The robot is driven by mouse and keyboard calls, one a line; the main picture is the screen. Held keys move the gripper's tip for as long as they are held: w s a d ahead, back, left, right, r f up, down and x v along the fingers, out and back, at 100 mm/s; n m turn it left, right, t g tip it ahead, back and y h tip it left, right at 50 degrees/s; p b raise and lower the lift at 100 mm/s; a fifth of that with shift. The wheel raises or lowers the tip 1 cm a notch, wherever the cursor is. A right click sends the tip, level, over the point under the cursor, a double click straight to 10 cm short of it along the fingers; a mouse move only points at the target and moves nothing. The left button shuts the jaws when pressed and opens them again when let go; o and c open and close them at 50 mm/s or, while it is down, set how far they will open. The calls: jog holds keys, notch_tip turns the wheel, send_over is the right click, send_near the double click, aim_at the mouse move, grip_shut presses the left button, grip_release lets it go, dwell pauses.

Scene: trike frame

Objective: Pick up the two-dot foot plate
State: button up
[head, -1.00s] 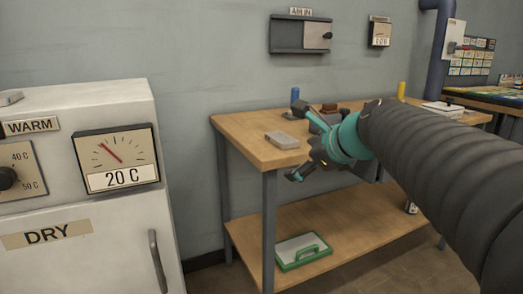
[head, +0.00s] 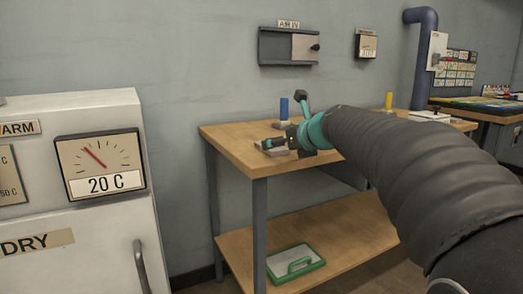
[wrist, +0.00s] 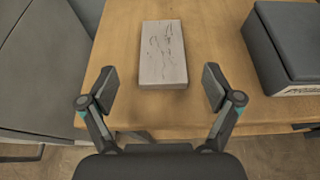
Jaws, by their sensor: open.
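My gripper (head: 277,143) is over the left end of the wooden workbench in the head view. In the wrist view my gripper (wrist: 160,85) has its two fingers spread wide with nothing between them. A flat grey rectangular block (wrist: 163,55) with dark scratch-like marks lies on the bench just ahead, its near end between the fingertips in the picture. I cannot make out two dots on it, so I cannot tell whether it is the two-dot foot plate. In the head view my gripper partly hides it.
The workbench top (head: 235,138) has bare wood around the block. A dark grey box (wrist: 287,45) stands right of it. A blue cylinder (head: 284,108) and a yellow one (head: 388,101) stand farther back. A white cabinet (head: 75,200) is at left.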

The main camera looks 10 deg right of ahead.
jog(key=shift+b+x, duration=0.45)
jog(key=shift+x, duration=2.35)
jog(key=shift+d, duration=0.1)
jog(key=c, duration=1.4)
jog(key=shift+r, duration=0.1)
jog(key=shift+c, duration=0.4)
jog(key=shift+r, duration=0.15)
